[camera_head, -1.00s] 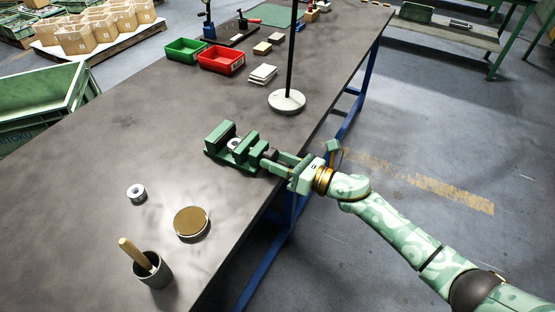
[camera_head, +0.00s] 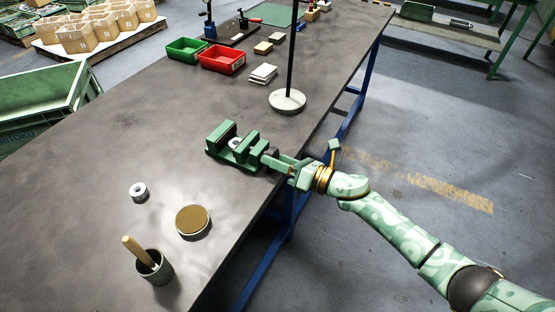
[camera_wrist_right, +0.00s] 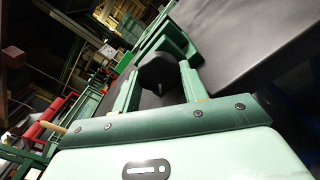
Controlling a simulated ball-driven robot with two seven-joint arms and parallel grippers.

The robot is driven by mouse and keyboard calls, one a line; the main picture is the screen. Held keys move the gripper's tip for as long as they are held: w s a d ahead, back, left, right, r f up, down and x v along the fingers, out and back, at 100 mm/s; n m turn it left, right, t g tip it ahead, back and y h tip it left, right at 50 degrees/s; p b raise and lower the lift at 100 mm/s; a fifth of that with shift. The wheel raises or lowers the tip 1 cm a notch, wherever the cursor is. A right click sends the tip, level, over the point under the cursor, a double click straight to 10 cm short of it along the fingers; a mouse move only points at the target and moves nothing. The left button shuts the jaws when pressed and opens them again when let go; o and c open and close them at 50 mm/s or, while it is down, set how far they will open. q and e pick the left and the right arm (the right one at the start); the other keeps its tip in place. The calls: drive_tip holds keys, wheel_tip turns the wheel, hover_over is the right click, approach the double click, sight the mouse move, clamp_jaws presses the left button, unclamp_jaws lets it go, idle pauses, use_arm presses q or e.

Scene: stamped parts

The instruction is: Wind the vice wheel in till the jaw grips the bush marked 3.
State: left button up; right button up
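The green vice (camera_head: 222,150) stands near the bench's right edge. A pale ring-shaped bush (camera_head: 235,142) sits between its jaws; its mark is too small to read, and I cannot tell whether the moving jaw (camera_head: 246,147) touches it. The dark vice wheel (camera_head: 270,156) is at the right end, partly hidden by my right gripper (camera_head: 276,161). In the right wrist view the wheel (camera_wrist_right: 156,72) lies between the two fingers of the right gripper (camera_wrist_right: 158,88), which appear closed on its rim. My left gripper is out of view.
Another bush (camera_head: 139,192), a round brown-topped disc (camera_head: 193,222) and a cup with a wooden handle (camera_head: 155,267) stand to the near left. A lamp-like stand (camera_head: 287,102), red bin (camera_head: 222,60) and green bin (camera_head: 185,50) are farther back. Bare bench (camera_head: 110,135) lies left of the vice.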

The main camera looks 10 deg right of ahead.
drive_tip(key=o, duration=0.4)
